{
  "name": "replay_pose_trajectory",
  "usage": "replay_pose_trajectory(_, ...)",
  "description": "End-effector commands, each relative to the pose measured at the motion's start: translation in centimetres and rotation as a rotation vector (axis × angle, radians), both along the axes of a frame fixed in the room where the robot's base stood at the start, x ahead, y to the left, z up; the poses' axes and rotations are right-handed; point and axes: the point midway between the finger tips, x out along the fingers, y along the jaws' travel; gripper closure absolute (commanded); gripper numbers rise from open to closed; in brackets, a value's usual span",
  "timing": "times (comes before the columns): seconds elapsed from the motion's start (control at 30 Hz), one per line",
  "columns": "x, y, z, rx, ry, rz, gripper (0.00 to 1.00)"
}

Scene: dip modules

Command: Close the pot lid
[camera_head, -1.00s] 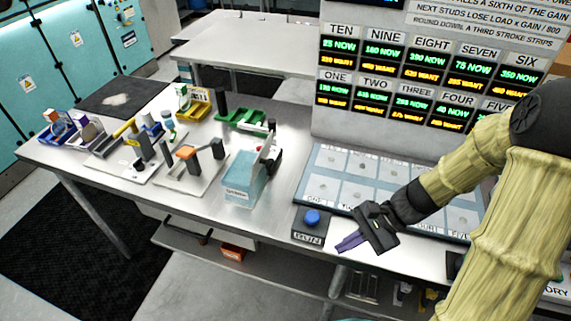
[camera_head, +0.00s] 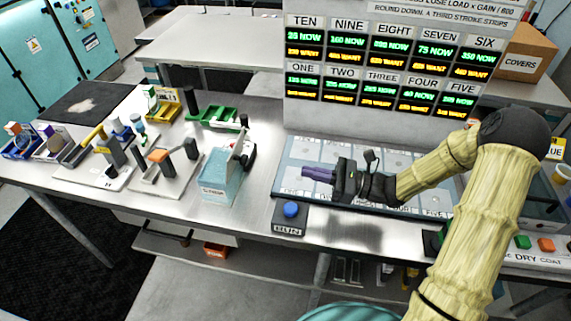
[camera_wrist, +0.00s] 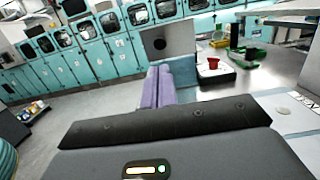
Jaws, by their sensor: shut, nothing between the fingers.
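The likely pot is a light blue box (camera_head: 220,188) with a label on its front, left of my gripper on the bench. A grey panel (camera_head: 240,152), which looks like its lid, stands upright at its right side. In the wrist view the same blue box (camera_wrist: 198,86) seems to be beyond my fingers, with a grey square panel (camera_wrist: 168,38) bearing a dark round spot upright above it. My gripper (camera_head: 304,173) has purple fingers, shut and empty, held above the slotted board and pointing left. The fingers (camera_wrist: 158,72) partly cover the box in the wrist view.
A blue button on a dark box (camera_head: 291,209) is below my gripper. The slotted board (camera_head: 320,198) lies under my arm, before a display wall (camera_head: 385,120). Fixtures with blocks (camera_head: 165,170) and green trays (camera_head: 212,117) stand left and behind. A red cup (camera_wrist: 208,63) shows in the wrist view.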

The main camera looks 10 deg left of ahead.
Motion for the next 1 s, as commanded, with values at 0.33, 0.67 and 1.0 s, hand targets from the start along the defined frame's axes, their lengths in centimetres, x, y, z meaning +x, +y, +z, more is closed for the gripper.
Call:
replay_pose_trajectory(0.33,0.2,5.3,0.9,-0.001,-0.001,0.006,1.0)
replay_pose_trajectory(0.67,0.6,11.0,1.6,-0.002,-0.001,0.006,1.0)
replay_pose_trajectory(1.0,0.8,13.3,1.7,-0.002,0.0,0.002,1.0)
